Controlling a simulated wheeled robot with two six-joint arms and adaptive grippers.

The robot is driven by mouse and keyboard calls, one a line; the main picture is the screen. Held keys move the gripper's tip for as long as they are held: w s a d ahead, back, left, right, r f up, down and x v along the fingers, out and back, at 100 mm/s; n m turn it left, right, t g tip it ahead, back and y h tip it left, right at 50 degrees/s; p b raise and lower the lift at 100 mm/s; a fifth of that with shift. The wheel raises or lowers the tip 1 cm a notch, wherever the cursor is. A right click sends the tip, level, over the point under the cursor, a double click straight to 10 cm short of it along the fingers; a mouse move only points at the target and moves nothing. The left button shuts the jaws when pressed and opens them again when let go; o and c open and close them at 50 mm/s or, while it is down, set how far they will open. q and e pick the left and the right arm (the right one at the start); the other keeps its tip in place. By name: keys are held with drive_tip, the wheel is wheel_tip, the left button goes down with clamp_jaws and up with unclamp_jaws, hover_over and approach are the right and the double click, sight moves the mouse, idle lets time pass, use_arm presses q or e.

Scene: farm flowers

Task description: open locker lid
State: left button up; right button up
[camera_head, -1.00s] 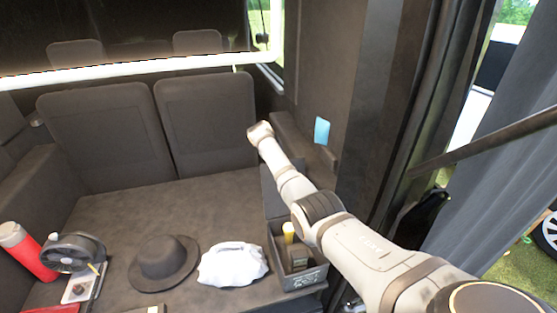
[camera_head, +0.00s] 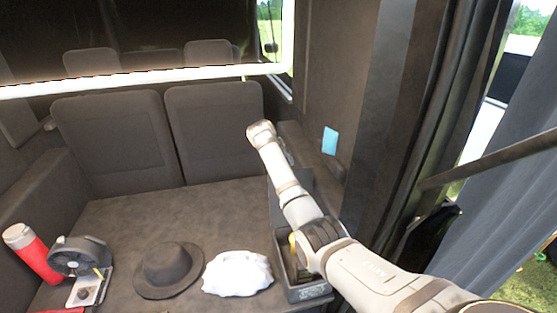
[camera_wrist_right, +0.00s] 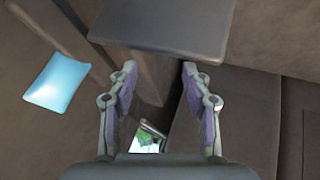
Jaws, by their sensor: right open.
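In the head view, a dark grey open-topped box (camera_head: 307,293) stands at the right end of the padded platform, with a yellow item (camera_head: 293,243) inside. A dark panel (camera_head: 307,178) stands upright behind it, partly hidden by my right arm; I cannot tell whether it is the locker lid. My right arm reaches over the box toward the back corner; its fingers are not clear there. In the right wrist view, my right gripper (camera_wrist_right: 158,75) is open and empty, below a flat dark slab (camera_wrist_right: 165,25). I cannot tell whether they touch.
A dark hat (camera_head: 168,270), a white cloth bundle (camera_head: 237,273), a fan (camera_head: 78,257) and a red bottle (camera_head: 32,254) lie along the platform front. A light-blue card (camera_head: 330,141) is on the right wall. The platform behind the hat is clear.

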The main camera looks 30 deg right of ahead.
drive_tip(key=v, duration=0.5)
drive_tip(key=shift+s+a, duration=0.1)
drive_tip(key=shift+a, duration=0.05)
